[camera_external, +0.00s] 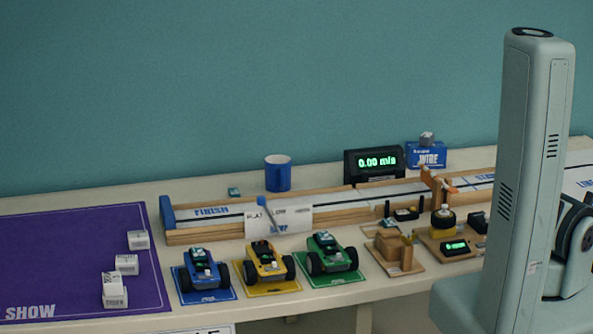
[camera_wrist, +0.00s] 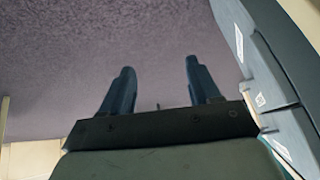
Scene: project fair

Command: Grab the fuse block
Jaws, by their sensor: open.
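I cannot tell for certain which thing is the fuse block. A small teal-topped block (camera_external: 234,192) lies alone on the table behind the track, left of the blue cup. Similar small teal-topped pieces sit on the blue car (camera_external: 200,270), on the green car (camera_external: 330,255) and near the wooden stand (camera_external: 395,256). In the wrist view my gripper (camera_wrist: 160,78) has its two dark fingers spread apart with nothing between them. Its fingertips do not show in the external view. No table object shows between the fingers, only a plain purplish-grey speckled surface.
A wooden track (camera_external: 340,213) runs along the table. A yellow car (camera_external: 269,262) stands between the others. White blocks (camera_external: 115,297) sit on the purple mat (camera_external: 70,260), otherwise largely clear.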

